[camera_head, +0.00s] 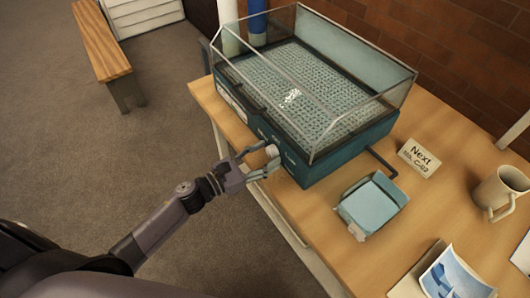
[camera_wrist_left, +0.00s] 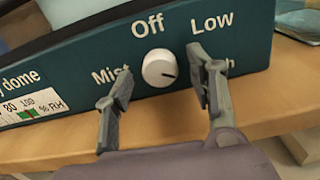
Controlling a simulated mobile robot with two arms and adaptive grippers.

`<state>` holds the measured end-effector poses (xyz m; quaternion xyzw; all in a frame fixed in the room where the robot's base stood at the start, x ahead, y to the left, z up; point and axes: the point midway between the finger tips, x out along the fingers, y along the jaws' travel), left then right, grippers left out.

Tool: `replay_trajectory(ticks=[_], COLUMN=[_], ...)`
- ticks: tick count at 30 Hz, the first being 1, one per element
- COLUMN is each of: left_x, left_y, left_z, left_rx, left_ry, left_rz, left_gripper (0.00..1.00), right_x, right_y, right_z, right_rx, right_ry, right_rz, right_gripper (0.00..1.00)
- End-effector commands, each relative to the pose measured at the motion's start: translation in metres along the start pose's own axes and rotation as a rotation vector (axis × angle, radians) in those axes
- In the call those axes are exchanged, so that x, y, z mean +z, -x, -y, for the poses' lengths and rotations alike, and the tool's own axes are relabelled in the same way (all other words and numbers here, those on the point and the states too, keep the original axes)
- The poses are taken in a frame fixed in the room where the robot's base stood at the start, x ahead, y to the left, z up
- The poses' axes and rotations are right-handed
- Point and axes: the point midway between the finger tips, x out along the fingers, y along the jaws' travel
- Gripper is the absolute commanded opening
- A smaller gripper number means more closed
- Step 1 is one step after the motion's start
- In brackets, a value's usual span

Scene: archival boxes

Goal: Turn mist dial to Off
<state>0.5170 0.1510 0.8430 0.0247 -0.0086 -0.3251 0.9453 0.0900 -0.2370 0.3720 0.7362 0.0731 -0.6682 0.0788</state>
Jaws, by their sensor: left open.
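The mist dial (camera_wrist_left: 158,68) is a round white knob on the dark teal front panel (camera_wrist_left: 262,40) of a humidity dome box. "Mist" stands to its left, "Off" above it and "Low" to its upper right. A lower right label is mostly hidden by a finger. The knob's dark mark points right and slightly down, away from "Off". My left gripper (camera_wrist_left: 163,82) is open, with one finger on each side of the dial and gaps to the knob. In the head view my left gripper (camera_head: 262,160) is at the dial (camera_head: 271,151). My right gripper is not in view.
The clear dome (camera_head: 355,62) covers a perforated tray. On the wooden table (camera_head: 310,225) stand a pale blue open box (camera_head: 372,204), a "Next" card (camera_head: 419,158), a mug (camera_head: 500,192) and a picture (camera_head: 456,274). A bench (camera_head: 101,42) stands on the floor.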

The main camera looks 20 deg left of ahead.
Motion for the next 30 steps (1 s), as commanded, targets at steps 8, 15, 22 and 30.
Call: replay_trajectory(ticks=[8, 15, 22, 30], left_x=[-0.0006, -0.0005, -0.0005, -0.0005], left_y=[-0.0051, -0.0047, -0.0045, -0.0045], left_z=[0.0005, 0.0003, 0.0003, 0.0003], left_rx=[0.0, 0.0, 0.0, 0.0], left_ry=[0.0, 0.0, 0.0, 0.0], left_rz=[-0.001, -0.001, -0.001, -0.001], left_gripper=[0.51, 0.41, 0.25, 0.07], right_x=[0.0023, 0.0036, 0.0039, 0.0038], right_y=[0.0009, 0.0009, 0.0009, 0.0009], right_z=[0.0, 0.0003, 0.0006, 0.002], right_rx=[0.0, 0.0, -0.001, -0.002], right_ry=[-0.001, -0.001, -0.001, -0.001], right_rz=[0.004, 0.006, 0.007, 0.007], right_gripper=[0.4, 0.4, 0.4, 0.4])
